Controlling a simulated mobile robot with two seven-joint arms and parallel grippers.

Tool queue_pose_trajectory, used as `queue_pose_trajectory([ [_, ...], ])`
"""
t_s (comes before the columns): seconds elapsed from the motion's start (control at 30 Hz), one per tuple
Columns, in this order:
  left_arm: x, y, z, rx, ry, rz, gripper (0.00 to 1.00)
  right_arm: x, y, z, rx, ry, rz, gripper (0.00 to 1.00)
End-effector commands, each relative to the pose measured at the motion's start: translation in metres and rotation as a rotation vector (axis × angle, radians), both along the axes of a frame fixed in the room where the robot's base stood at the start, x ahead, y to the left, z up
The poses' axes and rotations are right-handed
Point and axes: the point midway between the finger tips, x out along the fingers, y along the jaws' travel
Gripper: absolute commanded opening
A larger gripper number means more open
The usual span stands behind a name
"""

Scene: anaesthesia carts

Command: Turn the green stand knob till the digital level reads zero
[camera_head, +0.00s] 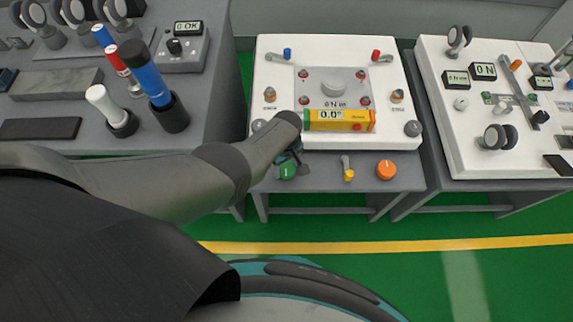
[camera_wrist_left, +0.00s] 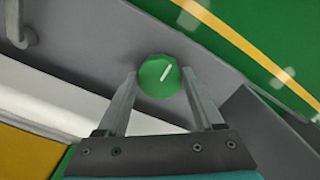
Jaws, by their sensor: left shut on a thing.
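The green knob (camera_head: 287,171) sits on the grey front ledge of the middle stand, at its left. In the left wrist view the knob (camera_wrist_left: 159,76) shows a white pointer line tilted to the upper right. My left gripper (camera_wrist_left: 160,88) is shut on the knob, with one finger on each side of it. In the head view the left gripper (camera_head: 289,160) comes over the knob from above and partly hides it. The yellow and orange digital level (camera_head: 345,120) lies on the white plate (camera_head: 283,52), and its display reads 0.0°. My right gripper is not in view.
A yellow lever (camera_head: 348,174) and an orange knob (camera_head: 386,169) are on the same ledge, right of the green knob. A left bench (camera_head: 75,136) holds bottles and a meter. A white panel (camera_head: 445,136) with gauges stands at the right. Green floor lies in front.

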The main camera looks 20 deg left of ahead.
Motion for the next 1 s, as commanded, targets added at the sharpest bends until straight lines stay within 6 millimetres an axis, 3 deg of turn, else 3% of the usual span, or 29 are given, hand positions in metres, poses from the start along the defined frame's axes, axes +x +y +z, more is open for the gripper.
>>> queue_pose_trajectory([
  [0.2,0.001,0.000,0.000,0.000,-0.003,-0.001,0.13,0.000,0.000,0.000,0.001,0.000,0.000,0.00],
  [0.23,0.001,0.000,0.000,0.000,-0.003,-0.001,0.70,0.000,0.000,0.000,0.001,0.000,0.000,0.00],
  [0.5,0.001,0.000,0.000,0.000,-0.001,-0.001,0.99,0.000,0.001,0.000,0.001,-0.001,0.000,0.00],
  [0.8,0.000,0.001,0.002,0.001,-0.001,-0.001,0.99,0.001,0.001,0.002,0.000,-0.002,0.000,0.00],
  [1.0,0.000,0.000,0.018,0.000,-0.001,-0.001,0.99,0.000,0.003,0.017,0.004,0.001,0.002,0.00],
])
